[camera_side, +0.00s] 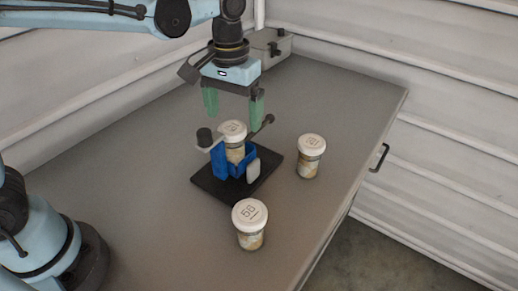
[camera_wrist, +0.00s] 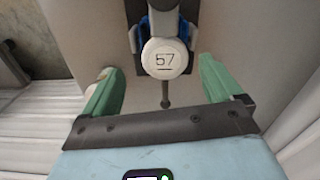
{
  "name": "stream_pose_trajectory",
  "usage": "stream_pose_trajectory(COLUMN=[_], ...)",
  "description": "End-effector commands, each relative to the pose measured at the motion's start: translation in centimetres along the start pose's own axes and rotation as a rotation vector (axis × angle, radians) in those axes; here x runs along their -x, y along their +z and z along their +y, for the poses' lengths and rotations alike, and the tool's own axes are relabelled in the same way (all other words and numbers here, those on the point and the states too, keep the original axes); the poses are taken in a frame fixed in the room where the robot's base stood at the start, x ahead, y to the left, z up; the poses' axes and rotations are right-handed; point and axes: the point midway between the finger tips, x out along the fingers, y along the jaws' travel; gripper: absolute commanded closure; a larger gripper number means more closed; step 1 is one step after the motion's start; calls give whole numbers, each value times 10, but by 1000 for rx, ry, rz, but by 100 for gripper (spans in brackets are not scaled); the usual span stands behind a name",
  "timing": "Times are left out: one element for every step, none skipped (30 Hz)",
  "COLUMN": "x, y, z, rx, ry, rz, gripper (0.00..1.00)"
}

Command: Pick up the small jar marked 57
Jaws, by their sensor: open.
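The small jar marked 57 (camera_wrist: 164,58) shows its white lid between and beyond my fingertips in the wrist view. In the side view the jar (camera_side: 234,132) stands upright in a blue holder (camera_side: 219,161) on a black base plate (camera_side: 212,184). Its lid marking is too small to read there. My gripper (camera_side: 233,113) is open above the jar, with its two green fingers pointing down and apart. The fingers also show in the wrist view (camera_wrist: 155,85). Nothing is between them.
A jar whose lid seems to read 55 (camera_side: 250,216) stands at the front. Another jar (camera_side: 311,147) stands to the right, its marking unclear. The holder has a dark knob (camera_side: 205,137) and a lever (camera_side: 263,125). A grey box (camera_side: 270,45) sits at the back. The table's left is clear.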

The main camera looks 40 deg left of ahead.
Motion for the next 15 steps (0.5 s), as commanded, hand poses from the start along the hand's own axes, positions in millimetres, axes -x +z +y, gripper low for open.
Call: stream_pose_trajectory(x=[-4, -6, -7, -8, -9, -11, -14, -16, -21, -25, -29, -35, -39, -43, -48], y=[0, 0, 0, 0, 0, 0, 0, 0, -1, -1, -1, -1, -1, -2, -2], z=[0, 0, 0, 0, 0, -1, -1, -2, -3, -4, -4, -6, -7, -7, -6], rx=[0, 0, 0, 0, 0, 0, 0, 0, 0, 0, 0, 0, 0, 0, 0], ry=[0, 0, 0, 0, 0, 0, 0, 0, 0, 0, 0, 0, 0, 0, 0], rz=[0, 0, 0, 0, 0, 0, 0, 0, 0, 0, 0, 0, 0, 0, 0], gripper=[7, 7, 7, 7, 7, 7, 7, 7, 7, 7, 7, 7, 7, 7, 7])
